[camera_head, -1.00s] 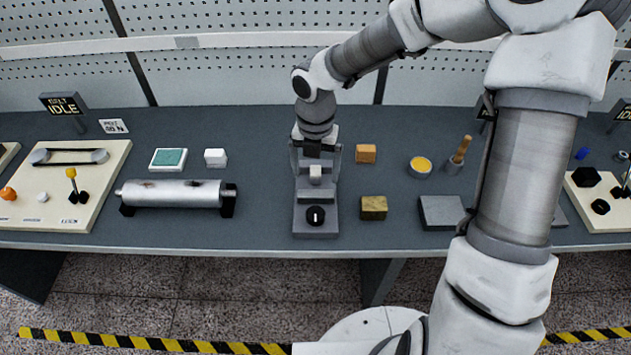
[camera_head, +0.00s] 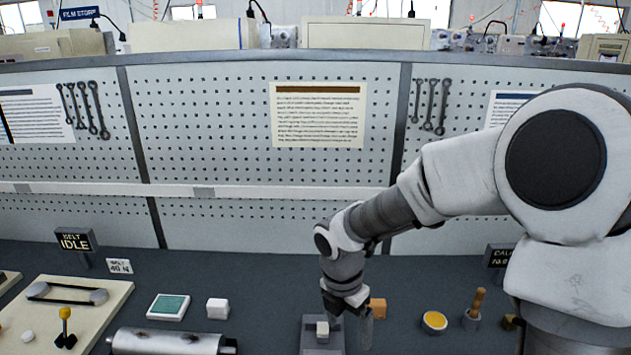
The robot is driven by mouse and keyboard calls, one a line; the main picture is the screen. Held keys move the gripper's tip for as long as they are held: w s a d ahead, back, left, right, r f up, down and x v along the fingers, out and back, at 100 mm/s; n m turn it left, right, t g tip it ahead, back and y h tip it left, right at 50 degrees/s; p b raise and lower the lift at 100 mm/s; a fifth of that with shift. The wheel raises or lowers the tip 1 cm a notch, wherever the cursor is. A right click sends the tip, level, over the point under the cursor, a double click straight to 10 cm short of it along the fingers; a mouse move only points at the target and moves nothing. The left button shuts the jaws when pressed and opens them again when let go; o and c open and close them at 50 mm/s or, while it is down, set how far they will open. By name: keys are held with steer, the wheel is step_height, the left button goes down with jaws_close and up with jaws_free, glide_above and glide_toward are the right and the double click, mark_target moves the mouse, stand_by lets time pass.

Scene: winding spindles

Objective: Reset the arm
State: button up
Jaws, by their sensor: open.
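My arm comes in from the right edge, and my gripper (camera_head: 348,318) hangs low over the bench, pointing down. Its fingers are apart with nothing seen between them. A grey fixture (camera_head: 314,341) with a small pale block (camera_head: 322,329) on it stands just below and left of the fingers. I cannot tell whether a finger touches the fixture. The fixture's front is cut off by the bottom edge.
An orange block (camera_head: 377,308) is close to the gripper's right, partly hidden. A yellow-topped dish (camera_head: 434,321) and a cup with a wooden handle (camera_head: 473,318) stand farther right. A white cube (camera_head: 217,308) and metal roller (camera_head: 165,342) are left. A pegboard (camera_head: 230,130) rises behind.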

steer(key=s+d+r+m+t+b, duration=0.3)
steer(key=s+d+r+m, duration=0.75)
steer(key=m, duration=1.15)
steer(key=s+a+r+m+t+y+p, duration=0.1)
steer(key=s+a+r+m+t, duration=0.1)
steer(key=s+a+r+m, duration=0.1)
steer(key=s+r+m, duration=0.1)
steer(key=s+m, duration=0.1)
steer(key=s, duration=0.1)
steer(key=shift+s+r+p, duration=0.25)
steer(key=shift+r+p, duration=0.15)
